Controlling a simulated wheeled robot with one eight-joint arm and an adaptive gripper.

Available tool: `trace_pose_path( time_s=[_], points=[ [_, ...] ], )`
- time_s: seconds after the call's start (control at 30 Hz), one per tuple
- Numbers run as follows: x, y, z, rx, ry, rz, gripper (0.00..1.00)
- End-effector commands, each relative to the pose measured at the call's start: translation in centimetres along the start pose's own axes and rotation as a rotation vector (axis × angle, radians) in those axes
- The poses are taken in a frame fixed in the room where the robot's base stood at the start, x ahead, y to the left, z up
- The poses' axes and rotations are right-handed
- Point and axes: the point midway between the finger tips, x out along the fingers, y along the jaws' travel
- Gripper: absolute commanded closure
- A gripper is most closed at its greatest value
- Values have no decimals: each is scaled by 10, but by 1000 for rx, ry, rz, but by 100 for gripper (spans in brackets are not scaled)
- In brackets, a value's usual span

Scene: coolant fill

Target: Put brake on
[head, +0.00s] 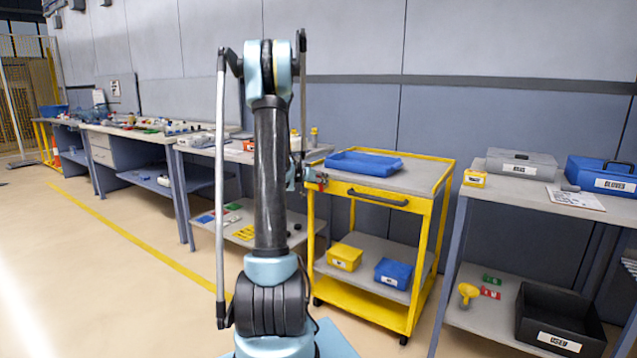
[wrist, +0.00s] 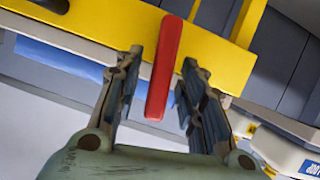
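The brake appears to be a red lever (wrist: 165,68) on the yellow frame of the cart (wrist: 205,42). In the wrist view it stands between the two fingers of my gripper (wrist: 161,70), with a visible gap on each side. My gripper is open and holds nothing. In the head view the yellow cart (head: 422,204) stands right of my arm. My gripper (head: 296,178) is at the cart's upper left corner, partly hidden behind my arm. Only a small red bit of the lever (head: 321,178) shows there.
A blue tray (head: 364,163) lies on the cart top. A yellow bin (head: 345,257) and a blue bin (head: 393,273) sit on its lower shelf. A workbench with cases (head: 522,163) stands close on the right, and more benches line the wall on the left. The left floor is clear.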

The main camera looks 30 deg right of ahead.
Motion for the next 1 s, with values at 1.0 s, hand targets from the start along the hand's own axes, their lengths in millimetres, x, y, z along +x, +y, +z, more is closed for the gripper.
trace_pose_path(
  time_s=[1.0],
  points=[
    [-118, -2, 1, -1, -1, -1, 63]
  ],
)
